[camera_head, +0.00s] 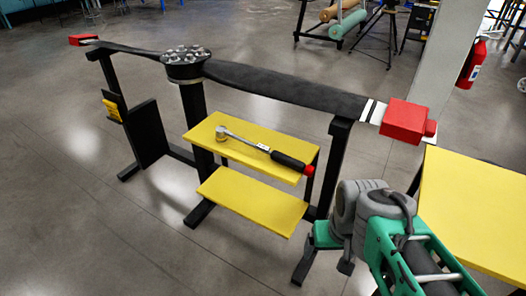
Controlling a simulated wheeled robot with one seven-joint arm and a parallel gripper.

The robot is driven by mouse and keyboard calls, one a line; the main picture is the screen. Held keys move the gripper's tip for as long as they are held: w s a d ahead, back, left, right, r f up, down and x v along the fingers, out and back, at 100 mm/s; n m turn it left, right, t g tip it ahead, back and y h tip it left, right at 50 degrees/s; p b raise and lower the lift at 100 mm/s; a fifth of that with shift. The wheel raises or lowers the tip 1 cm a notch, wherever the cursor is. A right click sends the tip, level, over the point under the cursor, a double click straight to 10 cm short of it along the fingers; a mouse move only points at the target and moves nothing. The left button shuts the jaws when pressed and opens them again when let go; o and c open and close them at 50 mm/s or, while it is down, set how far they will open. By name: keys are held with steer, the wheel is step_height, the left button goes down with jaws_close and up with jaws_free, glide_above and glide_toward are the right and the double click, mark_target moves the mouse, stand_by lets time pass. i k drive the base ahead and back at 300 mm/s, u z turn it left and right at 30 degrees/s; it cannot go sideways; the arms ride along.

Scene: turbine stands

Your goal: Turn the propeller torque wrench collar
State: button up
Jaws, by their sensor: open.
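The torque wrench (250,142) lies on the upper yellow shelf (205,128) of the black stand. Its round head is at the left, and its black handle (288,160) points right, towards me. A red collar (309,170) sits at the handle's near end, by the shelf's right edge. The propeller (285,86) rests across the stand, with a bolted hub (185,60) and red covers at both tips. My gripper (334,250) is open at the lower right, below and to the right of the wrench and apart from it. My own arm partly hides its fingers.
A lower yellow shelf (250,200) is bare. A black upright (340,150) of the stand rises between the shelves and my arm. A yellow table (480,210) stands at the right, close to my arm. The floor in front of the stand is clear.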

mark_target(308, 172)
steer(key=u, duration=0.1)
steer(key=k, duration=0.45)
steer(key=z, duration=0.4)
steer(key=i, duration=0.8)
steer(key=u, duration=0.5)
steer(key=i, duration=0.55)
